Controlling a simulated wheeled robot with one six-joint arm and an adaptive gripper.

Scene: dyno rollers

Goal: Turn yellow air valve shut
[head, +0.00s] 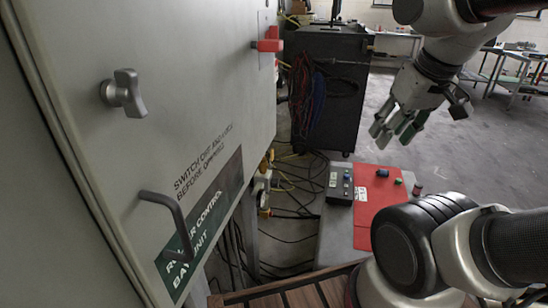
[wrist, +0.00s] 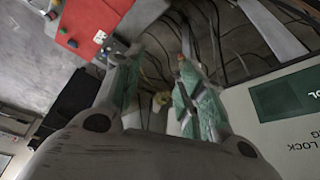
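My gripper (head: 398,132) hangs above the floor to the right of the grey cabinet, well apart from it, with its fingers spread and nothing between them. In the wrist view my gripper (wrist: 160,62) also shows two green-padded fingers apart. A small yellow part (head: 267,160), likely the yellow air valve, sits by the cabinet's lower right edge among pale fittings. Its handle position is too small to tell. In the wrist view a small yellowish part (wrist: 162,98) shows between the fingers, farther away; I cannot tell if it is the same part.
The grey cabinet (head: 180,60) carries a silver knob (head: 124,93), a red switch (head: 268,43) and a bar handle (head: 168,215). A red panel (head: 375,205) with a black button box (head: 340,184) lies low at centre. Loose cables cover the floor beside the cabinet. Open floor lies right.

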